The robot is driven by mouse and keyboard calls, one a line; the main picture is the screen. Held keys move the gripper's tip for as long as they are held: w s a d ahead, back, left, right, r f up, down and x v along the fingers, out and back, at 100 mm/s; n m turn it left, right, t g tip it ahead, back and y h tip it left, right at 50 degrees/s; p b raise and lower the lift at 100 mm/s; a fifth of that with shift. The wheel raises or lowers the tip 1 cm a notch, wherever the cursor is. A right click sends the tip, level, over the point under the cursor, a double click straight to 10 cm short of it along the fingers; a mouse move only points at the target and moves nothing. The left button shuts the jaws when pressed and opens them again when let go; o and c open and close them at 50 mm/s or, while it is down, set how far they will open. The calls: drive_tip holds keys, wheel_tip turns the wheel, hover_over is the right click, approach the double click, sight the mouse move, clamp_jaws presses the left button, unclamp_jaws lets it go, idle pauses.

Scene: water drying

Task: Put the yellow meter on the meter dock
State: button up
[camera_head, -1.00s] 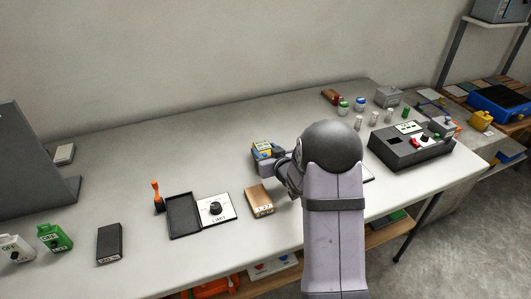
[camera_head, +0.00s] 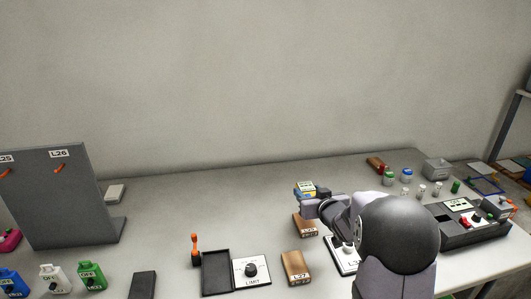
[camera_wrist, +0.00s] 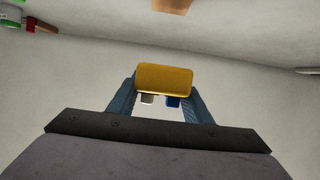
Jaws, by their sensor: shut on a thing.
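The yellow meter (camera_head: 306,187) is held between the fingers of my gripper (camera_head: 314,194), raised over a brown block with a label (camera_head: 306,226). In the wrist view the meter's plain yellow face (camera_wrist: 164,79) fills the space between the two blue-grey fingers of my gripper (camera_wrist: 162,92). A white and a blue bit show below it. I cannot tell for sure which thing is the meter dock; no label in view names it.
A shallow black tray (camera_head: 216,272), a LIMIT knob plate (camera_head: 251,272) and a brown L27 block (camera_head: 296,267) lie in front. A black control box (camera_head: 468,224) is right. The table's back middle is clear.

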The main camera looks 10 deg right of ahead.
drive_tip(key=shift+s+f+p, duration=0.2)
drive_tip(key=shift+s+p, duration=0.1)
drive_tip(key=shift+p, duration=0.25)
drive_tip(key=s+a+f+n+y+p, duration=0.1)
drive_tip(key=s+y+p, duration=0.1)
drive_tip(key=s+a+f+n+g+y+p, duration=0.1)
drive_tip(key=s+f+n+y+p, duration=0.1)
drive_tip(key=s+p, duration=0.1)
drive_tip(key=s+a+f+n+y+p, duration=0.1)
drive_tip(key=s+n+y+p, duration=0.1)
drive_tip(key=s+p, duration=0.1)
drive_tip(key=shift+s+a+f+g, duration=0.15)
drive_tip(key=shift+s+a+g, duration=0.05)
drive_tip(key=shift+a+g, duration=0.15)
drive_tip(key=s+a+n+y+p, duration=0.1)
drive_tip(key=s, duration=0.1)
drive_tip(key=s+a+n+g+y+p, duration=0.1)
drive_tip(key=s, duration=0.1)
drive_tip(key=s+a+p, duration=0.1)
drive_tip(key=shift+s+a+f+n+g+y, duration=0.15)
drive_tip(key=shift+s+a+n+g+y, duration=0.1)
drive_tip(key=shift+s+a+n+y, duration=0.15)
drive_tip(key=s+a+r+n+g+y+p, duration=0.2)
drive_tip(key=s+a, duration=0.3)
drive_tip(key=s, duration=0.4)
drive_tip(key=shift+a+n+g+y+p, duration=0.3)
drive_tip(key=shift+n+p, duration=0.3)
drive_tip(key=shift+p, duration=0.25)
